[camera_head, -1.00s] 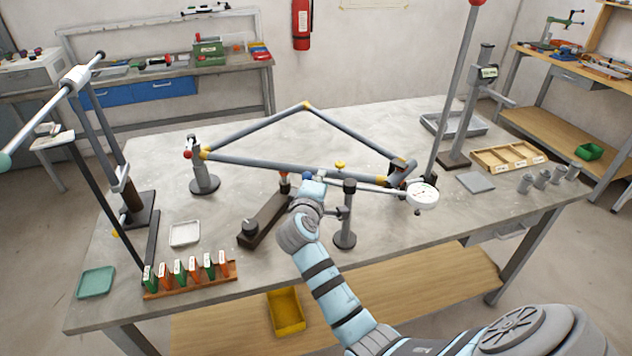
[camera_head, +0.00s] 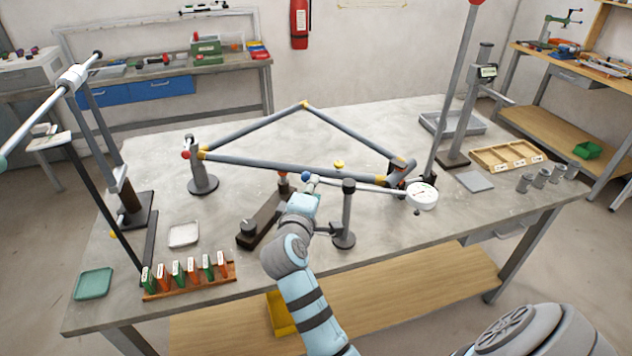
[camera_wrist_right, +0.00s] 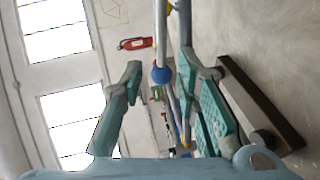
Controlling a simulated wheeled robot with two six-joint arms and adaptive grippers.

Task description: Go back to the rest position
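My right gripper (camera_head: 306,187) is over the middle of the table, at the end of the pale blue arm. In the right wrist view its two teal fingers (camera_wrist_right: 161,78) are spread wide apart. A blue ball (camera_wrist_right: 161,75) shows in the gap between them. In the head view this blue ball (camera_head: 305,176) is at the left end of the thin rod that carries the dial gauge (camera_head: 422,195). I cannot tell how far the ball is from the fingertips. My left gripper is in neither view.
A grey tube frame (camera_head: 270,165) stands behind my right gripper. A dark post (camera_head: 345,215) stands close on its right and a dark bar-shaped block (camera_head: 262,222) on its left. A rack of coloured clips (camera_head: 190,275) sits at the front left.

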